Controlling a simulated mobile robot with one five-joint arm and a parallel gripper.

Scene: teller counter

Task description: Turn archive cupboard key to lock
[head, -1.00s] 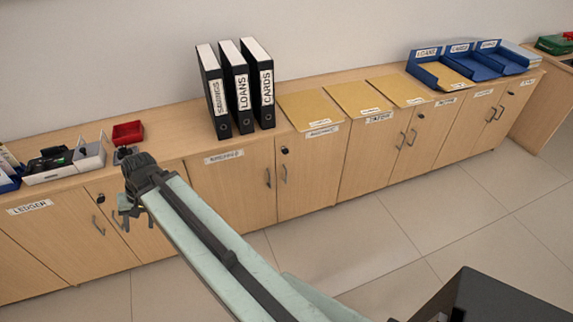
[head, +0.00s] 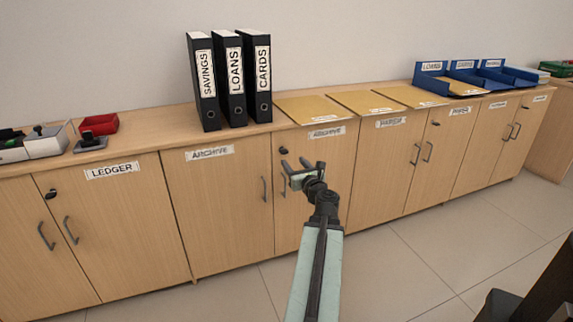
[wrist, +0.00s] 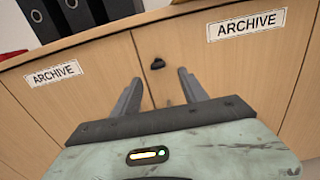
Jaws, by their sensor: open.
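The archive cupboard has two light wood doors, each with an ARCHIVE label; the left door (head: 222,215) and the right door (head: 310,222) show in the head view. The dark key (head: 283,150) sits in the lock at the top left of the right door. The key (wrist: 158,64) also shows in the wrist view, beyond and between my fingertips. My gripper (head: 294,165) is open and empty, in front of the right door, close to the key but apparently apart from it. My gripper (wrist: 160,82) has its two fingers spread. Which way the key is turned is hard to tell.
Door handles (head: 264,189) stick out below the lock. The LEDGER cupboard (head: 120,220) with its own key (head: 51,194) is at left.

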